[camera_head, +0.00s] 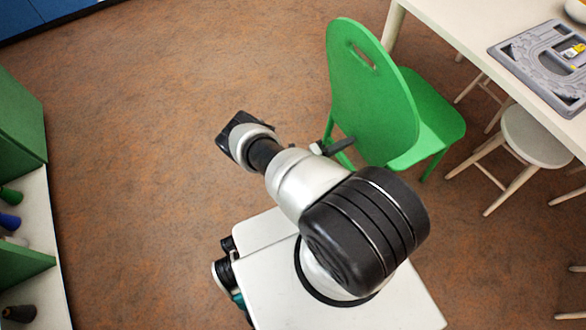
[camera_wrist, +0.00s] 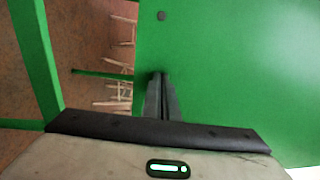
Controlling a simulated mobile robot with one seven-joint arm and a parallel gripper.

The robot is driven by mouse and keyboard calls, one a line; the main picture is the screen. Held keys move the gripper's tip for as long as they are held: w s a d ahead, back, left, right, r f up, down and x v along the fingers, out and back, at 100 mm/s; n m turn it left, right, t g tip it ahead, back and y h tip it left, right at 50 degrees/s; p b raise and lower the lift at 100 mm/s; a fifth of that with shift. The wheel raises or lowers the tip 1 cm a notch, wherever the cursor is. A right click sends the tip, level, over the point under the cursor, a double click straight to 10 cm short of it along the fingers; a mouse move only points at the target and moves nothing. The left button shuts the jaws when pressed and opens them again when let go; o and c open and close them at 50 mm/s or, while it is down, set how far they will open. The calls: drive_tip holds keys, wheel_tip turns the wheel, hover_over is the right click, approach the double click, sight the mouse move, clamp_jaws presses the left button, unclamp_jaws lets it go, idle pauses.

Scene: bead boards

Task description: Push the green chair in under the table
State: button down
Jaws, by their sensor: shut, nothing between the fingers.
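The green chair (camera_head: 370,100) stands upright on the brown floor, its slotted backrest toward my arm and its seat on the table side. The seat shows to the left of the white table's edge (camera_head: 455,38) in the head view. My gripper (camera_head: 343,146) is shut and empty, low beside the chair's backrest. In the wrist view the closed fingers (camera_wrist: 160,92) point at a large green panel of the chair (camera_wrist: 230,75). I cannot tell whether the fingertips touch it. My arm hides part of the chair's lower side.
A white stool (camera_head: 535,135) stands right of the chair, by the table. A grey puzzle board (camera_head: 545,65) lies on the tabletop. A green and white shelf (camera_head: 40,215) with coloured items stands at the far left. The floor between shelf and chair is clear.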

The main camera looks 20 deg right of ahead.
drive_tip(key=a, duration=1)
drive_tip(key=shift+s, duration=0.3)
